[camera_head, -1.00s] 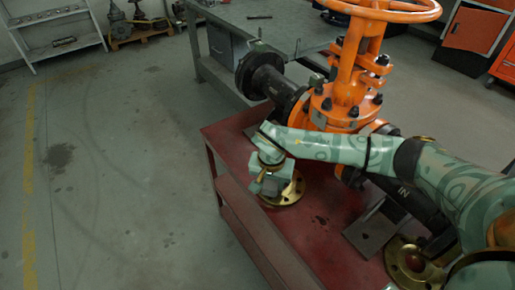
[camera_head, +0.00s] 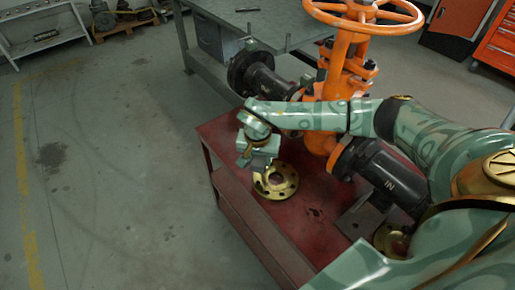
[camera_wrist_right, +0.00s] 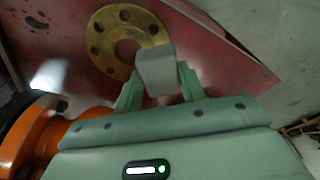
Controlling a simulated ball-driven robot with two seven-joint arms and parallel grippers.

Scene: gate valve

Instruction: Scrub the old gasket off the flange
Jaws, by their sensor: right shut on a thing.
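A brass ring flange (camera_head: 289,185) with bolt holes lies flat on the red table, and it also shows in the right wrist view (camera_wrist_right: 101,30). My right gripper (camera_head: 257,165) is just left of and over the flange in the head view, covering part of its left edge. In the right wrist view, the gripper (camera_wrist_right: 158,90) is shut on a grey block (camera_wrist_right: 156,68). The block overlaps the flange's lower right rim there; I cannot tell whether it touches. No old gasket can be made out on the flange. My left gripper is not in view.
The orange gate valve (camera_head: 345,75) with its handwheel and dark pipe (camera_head: 385,178) stands behind and right of the flange. Another brass flange (camera_head: 388,240) lies at lower right, partly covered by my arm. The red table (camera_head: 262,232) has bare room in front.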

